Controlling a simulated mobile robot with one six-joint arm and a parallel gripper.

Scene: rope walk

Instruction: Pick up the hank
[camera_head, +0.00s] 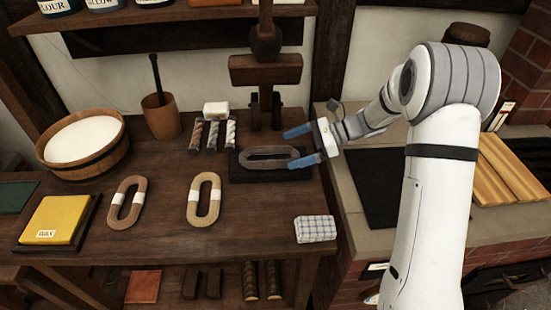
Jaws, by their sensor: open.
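Three oval hanks are on the wooden bench. A dark grey hank (247,161) lies on a dark flat plate (238,173) at the right. A pale tan hank (195,200) with a white band lies in the middle. A browner hank (139,203), also with a white band, lies to its left. My gripper (297,147) has two blue fingers, spread apart, at the right end of the dark hank. The lower finger is close to that hank; I cannot tell whether it touches. Nothing is between the fingers except perhaps the hank's right end.
A wooden tub (112,165) of white stuff, a mortar (162,122), several short rope samples (213,147), a yellow block (55,220) and a checked cloth (316,241) share the bench. A wooden post (265,70) stands behind the dark hank.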

